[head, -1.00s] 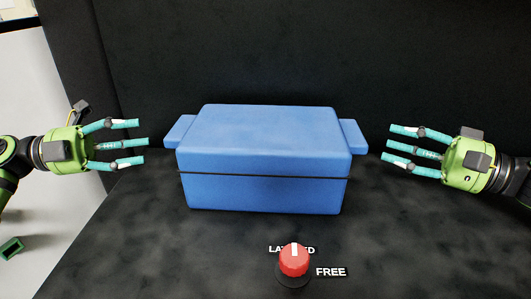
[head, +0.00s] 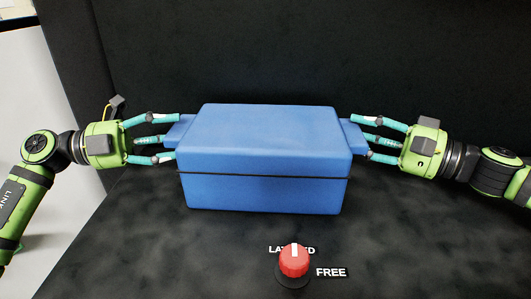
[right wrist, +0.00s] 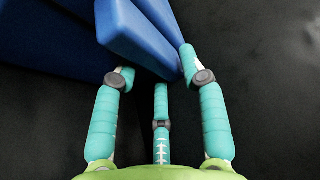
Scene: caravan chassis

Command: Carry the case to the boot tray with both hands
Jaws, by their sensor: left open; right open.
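The blue case (head: 265,150) with a dark seam sits on the dark surface, a handle jutting from each side. My left gripper (head: 170,137) is open, its teal fingers around the case's left handle (head: 181,127). My right gripper (head: 358,136) is open, its fingers around the right handle (head: 352,133). In the right wrist view, the right handle (right wrist: 138,38) lies between the spread fingertips of my right gripper (right wrist: 155,62). Whether the fingers touch the handles I cannot tell. No boot tray can be made out.
A red knob (head: 293,260) stands in front of the case, with a white "FREE" label (head: 331,272) beside it and another label partly hidden behind it. A dark wall (head: 300,50) rises behind the case. The dark surface (head: 150,235) is clear at front left.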

